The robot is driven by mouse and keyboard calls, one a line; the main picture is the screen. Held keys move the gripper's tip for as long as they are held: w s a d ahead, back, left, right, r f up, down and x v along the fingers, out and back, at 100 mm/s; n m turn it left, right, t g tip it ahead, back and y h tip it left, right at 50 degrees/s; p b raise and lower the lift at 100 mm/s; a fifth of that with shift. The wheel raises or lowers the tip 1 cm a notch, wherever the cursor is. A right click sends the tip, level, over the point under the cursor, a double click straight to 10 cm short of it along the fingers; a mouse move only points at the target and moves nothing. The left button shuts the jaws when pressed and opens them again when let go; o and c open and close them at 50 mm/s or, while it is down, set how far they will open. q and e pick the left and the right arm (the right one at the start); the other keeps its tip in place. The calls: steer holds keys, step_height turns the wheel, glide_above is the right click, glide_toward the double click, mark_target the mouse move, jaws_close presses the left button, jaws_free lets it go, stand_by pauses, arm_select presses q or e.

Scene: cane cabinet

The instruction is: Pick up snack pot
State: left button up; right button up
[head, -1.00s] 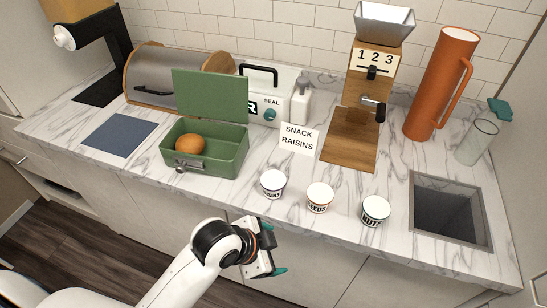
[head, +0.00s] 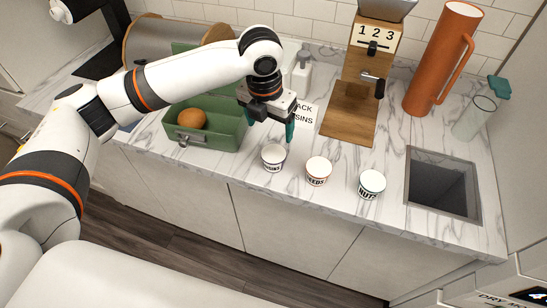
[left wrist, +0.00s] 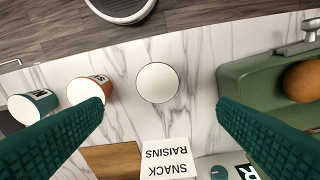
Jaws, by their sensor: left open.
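Three white-lidded pots stand in a row on the counter's front part. The leftmost, the raisins pot (head: 273,157), has a partly readable label ending in "SINS". The seeds pot (head: 318,171) and nuts pot (head: 371,183) stand to its right. A card (left wrist: 166,158) reads "SNACK RAISINS"; in the head view my gripper partly covers it. My left gripper (head: 268,125) is open and empty, pointing down above the counter just behind the raisins pot. In the left wrist view the raisins pot (left wrist: 157,82) shows in the gap between the two teal fingers, apart from both.
An open green lunch box (head: 216,136) with a round orange-brown item (head: 192,118) stands left of the pots. A wooden dispenser (head: 350,110), an orange jug (head: 443,60) and a glass bottle (head: 474,118) stand behind. A square sink opening (head: 440,185) lies right.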

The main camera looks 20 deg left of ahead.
arm_select(q)
steer(key=p, duration=0.1)
glide_above(274, 153)
steer(key=f, duration=0.6)
steer(key=shift+s+a, duration=0.15)
steer(key=shift+a, duration=0.15)
steer(key=shift+d+f+p, duration=0.1)
steer(key=shift+f+p, duration=0.4)
steer(key=shift+f, duration=0.15)
step_height(274, 153, down, 4)
steer(key=shift+d+r+p, duration=0.15)
steer(key=shift+p, duration=0.45)
steer(key=shift+f, duration=0.35)
steer(key=shift+c, duration=0.2)
steer(key=c, duration=1)
